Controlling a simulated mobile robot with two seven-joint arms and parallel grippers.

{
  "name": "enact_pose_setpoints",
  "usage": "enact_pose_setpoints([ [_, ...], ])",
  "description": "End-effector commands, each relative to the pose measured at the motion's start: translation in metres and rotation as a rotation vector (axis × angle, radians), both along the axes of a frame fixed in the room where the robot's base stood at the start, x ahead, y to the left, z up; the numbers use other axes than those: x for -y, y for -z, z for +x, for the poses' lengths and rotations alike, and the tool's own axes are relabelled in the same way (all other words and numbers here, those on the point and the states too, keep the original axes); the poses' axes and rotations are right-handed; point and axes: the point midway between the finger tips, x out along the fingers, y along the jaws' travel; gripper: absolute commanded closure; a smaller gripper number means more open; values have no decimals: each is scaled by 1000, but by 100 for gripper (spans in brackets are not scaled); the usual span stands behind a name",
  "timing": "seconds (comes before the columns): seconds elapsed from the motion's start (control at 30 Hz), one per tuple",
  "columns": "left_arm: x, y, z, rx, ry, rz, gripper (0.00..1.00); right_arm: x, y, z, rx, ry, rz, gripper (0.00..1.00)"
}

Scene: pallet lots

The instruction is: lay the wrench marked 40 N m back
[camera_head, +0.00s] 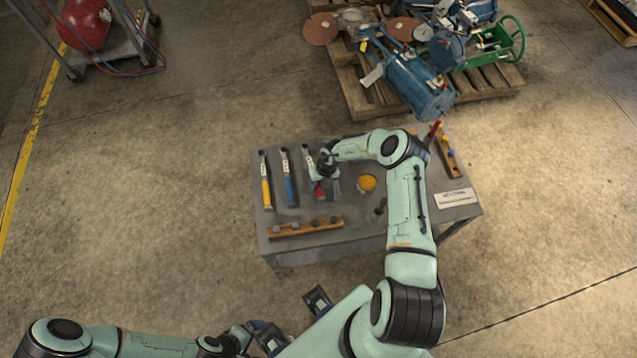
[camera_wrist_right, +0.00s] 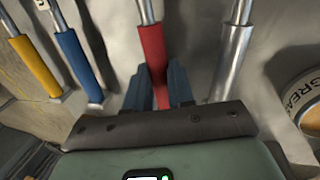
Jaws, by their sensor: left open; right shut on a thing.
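My right gripper (camera_head: 322,178) is over the grey table and shut on the red-handled wrench (camera_head: 318,192). In the right wrist view this red handle (camera_wrist_right: 152,55) runs between the two fingers (camera_wrist_right: 160,88). I cannot tell whether it touches the table. A yellow-handled wrench (camera_head: 266,190) and a blue-handled wrench (camera_head: 288,185) lie to its left. A bare metal-handled wrench (camera_wrist_right: 231,60) lies to its right and is mostly hidden in the head view. No torque mark is legible. My left gripper (camera_head: 292,322) is open and empty in front of the table.
A loaded pallet (camera_head: 360,100) stands behind.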

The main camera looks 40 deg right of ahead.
Motion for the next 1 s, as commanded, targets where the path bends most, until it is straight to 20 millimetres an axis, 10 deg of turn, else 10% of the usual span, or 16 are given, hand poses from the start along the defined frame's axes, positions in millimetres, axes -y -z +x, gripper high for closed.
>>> enact_pose_setpoints([
  [0.07,0,0,0,0,0,0,0,0,-1,1,2,0,0,100],
  [0.1,0,0,0,0,0,0,0,0,-1,1,2,0,0,64],
  [0.17,0,0,0,0,0,0,0,0,-1,1,2,0,-1,48],
  [0.57,0,-1,0,0,0,0,0,3,-8,0,1,0,-1,48],
  [1.0,0,-13,6,7,0,0,0,20,-98,-10,4,2,-3,48],
])
